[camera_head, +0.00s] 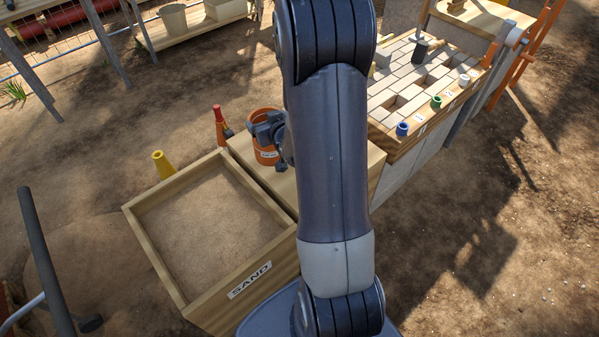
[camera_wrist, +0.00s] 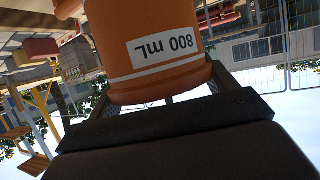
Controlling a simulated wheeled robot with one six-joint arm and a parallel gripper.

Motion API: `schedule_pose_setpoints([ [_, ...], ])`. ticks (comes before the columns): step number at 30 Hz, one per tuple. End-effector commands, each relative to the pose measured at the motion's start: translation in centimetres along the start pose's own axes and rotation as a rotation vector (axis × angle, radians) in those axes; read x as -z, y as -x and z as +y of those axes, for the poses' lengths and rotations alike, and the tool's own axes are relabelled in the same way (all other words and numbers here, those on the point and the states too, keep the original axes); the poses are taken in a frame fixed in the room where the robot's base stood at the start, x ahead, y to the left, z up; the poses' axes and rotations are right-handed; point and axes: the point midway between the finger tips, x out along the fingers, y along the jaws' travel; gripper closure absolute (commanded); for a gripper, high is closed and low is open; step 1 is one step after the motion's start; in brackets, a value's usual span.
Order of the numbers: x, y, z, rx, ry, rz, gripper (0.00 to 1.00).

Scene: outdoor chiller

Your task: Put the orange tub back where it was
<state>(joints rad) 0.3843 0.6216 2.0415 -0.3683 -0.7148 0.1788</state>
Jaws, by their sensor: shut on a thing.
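The orange tub (camera_head: 265,154) is at the left of my arm in the head view, by the far end of a wooden top (camera_head: 285,188). My gripper (camera_head: 268,132) is shut on the tub's side. In the wrist view the tub (camera_wrist: 150,75) fills the middle between the fingers, with an upside-down "800 mL" label. My arm hides part of the wooden top. I cannot tell whether the tub's base touches it.
A wooden box of sand (camera_head: 215,225) adjoins the wooden top on the left. A yellow cone (camera_head: 163,165) and a red-orange cone-like thing (camera_head: 219,125) stand behind. A paver-topped bench (camera_head: 415,85) with small coloured cups is at right.

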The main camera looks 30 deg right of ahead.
Motion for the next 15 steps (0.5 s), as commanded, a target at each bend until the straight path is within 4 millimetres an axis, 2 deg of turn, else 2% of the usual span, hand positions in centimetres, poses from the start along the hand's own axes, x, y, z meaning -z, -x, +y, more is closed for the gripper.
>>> schedule_pose_setpoints([
  [1, -0.4, -0.3, 2.6, -0.030, -0.009, 0.006, 0.91],
  [6, -0.2, 0.0, 8.1, -0.085, -0.034, 0.002, 0.91],
  [9, -0.2, 0.3, 10.1, -0.107, -0.044, 0.000, 0.91],
  [11, -0.2, 0.5, 10.7, -0.113, -0.048, -0.001, 0.91],
  [15, -1.9, -0.1, 11.2, -0.117, -0.055, -0.007, 0.91],
])
